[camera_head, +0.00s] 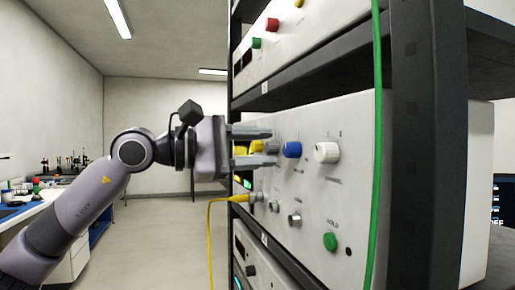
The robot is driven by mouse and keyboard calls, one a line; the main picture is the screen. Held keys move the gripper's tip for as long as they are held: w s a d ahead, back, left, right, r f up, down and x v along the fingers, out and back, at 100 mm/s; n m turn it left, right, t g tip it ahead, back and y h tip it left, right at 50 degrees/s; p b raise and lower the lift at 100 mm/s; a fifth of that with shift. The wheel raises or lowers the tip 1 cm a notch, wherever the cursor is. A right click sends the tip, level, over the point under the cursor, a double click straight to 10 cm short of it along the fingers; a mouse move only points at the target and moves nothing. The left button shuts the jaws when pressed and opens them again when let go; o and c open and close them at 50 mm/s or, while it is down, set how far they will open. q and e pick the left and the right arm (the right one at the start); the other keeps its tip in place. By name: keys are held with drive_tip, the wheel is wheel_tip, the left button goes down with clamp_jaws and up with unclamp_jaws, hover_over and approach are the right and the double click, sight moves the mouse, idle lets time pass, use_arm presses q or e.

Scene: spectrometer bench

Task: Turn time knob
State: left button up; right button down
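The white instrument panel (345,205) in the rack carries a row of knobs. A white knob (326,152) is at the right of the row, with a blue knob (292,149) to its left. A grey knob (272,146) and a yellow knob (241,150) are farther left, partly hidden by my gripper. The labels are too small to read, so I cannot tell which is the time knob. My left gripper (267,146) is open, its fingers one above the other at the grey knob's height. I cannot tell whether they touch it. My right gripper is not in view.
A green cable (377,130) hangs down the rack's front near the dark post (428,140). A yellow cable (210,235) plugs into the panel below my gripper. Open floor (160,235) lies left of the rack.

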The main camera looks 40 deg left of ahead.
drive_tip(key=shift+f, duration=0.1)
use_arm(q)
drive_tip(key=shift+s+a+f+b, duration=0.25)
drive_tip(key=shift+s+b, duration=0.2)
drive_tip(key=shift+b, duration=0.3)
drive_tip(key=b+v, duration=0.4)
drive_tip(key=v, duration=0.2)
drive_tip(key=shift+r, duration=0.25)
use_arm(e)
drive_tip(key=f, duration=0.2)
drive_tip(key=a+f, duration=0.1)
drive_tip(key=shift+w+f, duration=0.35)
use_arm(q)
drive_tip(key=shift+s, duration=0.1)
